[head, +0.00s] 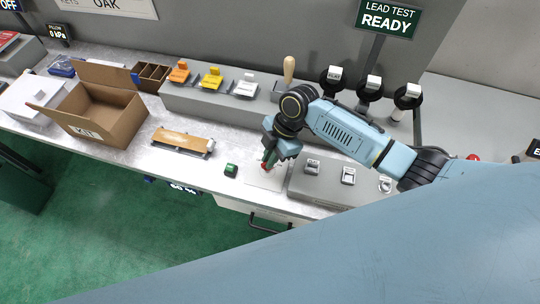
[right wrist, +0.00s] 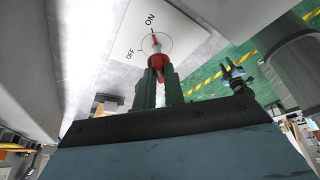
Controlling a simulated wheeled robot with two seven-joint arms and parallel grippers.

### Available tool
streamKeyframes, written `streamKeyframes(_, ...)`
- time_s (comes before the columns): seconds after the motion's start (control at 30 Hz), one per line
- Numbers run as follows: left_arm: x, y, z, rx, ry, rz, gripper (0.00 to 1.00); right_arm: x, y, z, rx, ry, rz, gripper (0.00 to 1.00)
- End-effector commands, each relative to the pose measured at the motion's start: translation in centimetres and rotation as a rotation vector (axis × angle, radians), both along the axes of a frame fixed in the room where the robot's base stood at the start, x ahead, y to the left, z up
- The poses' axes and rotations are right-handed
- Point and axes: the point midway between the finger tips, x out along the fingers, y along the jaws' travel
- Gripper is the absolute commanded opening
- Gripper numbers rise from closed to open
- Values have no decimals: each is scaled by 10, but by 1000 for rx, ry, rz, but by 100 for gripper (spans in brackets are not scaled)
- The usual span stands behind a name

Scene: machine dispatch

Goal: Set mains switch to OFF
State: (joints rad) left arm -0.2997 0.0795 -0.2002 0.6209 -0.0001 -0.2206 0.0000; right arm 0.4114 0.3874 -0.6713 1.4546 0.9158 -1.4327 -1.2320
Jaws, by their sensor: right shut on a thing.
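The mains switch is a red knob (right wrist: 156,61) on a white plate (right wrist: 187,35) lettered ON and OFF in the right wrist view. A small red mark beyond the knob lies on the ON side of the ringed dial, apart from the OFF lettering. My right gripper (right wrist: 158,86) is shut on the red knob, its green fingers on either side. In the head view my right gripper (head: 269,160) reaches down over the white plate (head: 265,179) on the bench, with a bit of red at its tips. The left gripper is not in view.
A grey box with several small switches (head: 325,193) stands right of the plate. An open cardboard box (head: 110,112) stands further left. A raised grey shelf (head: 210,103) runs behind.

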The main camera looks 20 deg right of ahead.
Motion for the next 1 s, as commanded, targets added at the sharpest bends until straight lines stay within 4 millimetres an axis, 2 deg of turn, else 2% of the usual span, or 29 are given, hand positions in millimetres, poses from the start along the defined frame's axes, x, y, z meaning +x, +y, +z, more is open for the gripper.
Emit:
streamKeyframes(0.27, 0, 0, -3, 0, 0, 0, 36, 0, 0, -1, 0, 2, 43, 0)
streamKeyframes(0.47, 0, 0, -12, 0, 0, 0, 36, 3, 0, -1, -2, 0, 154, 0)
streamKeyframes(1.0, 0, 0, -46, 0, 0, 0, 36, 6, 2, -2, -2, -1, 652, 0)
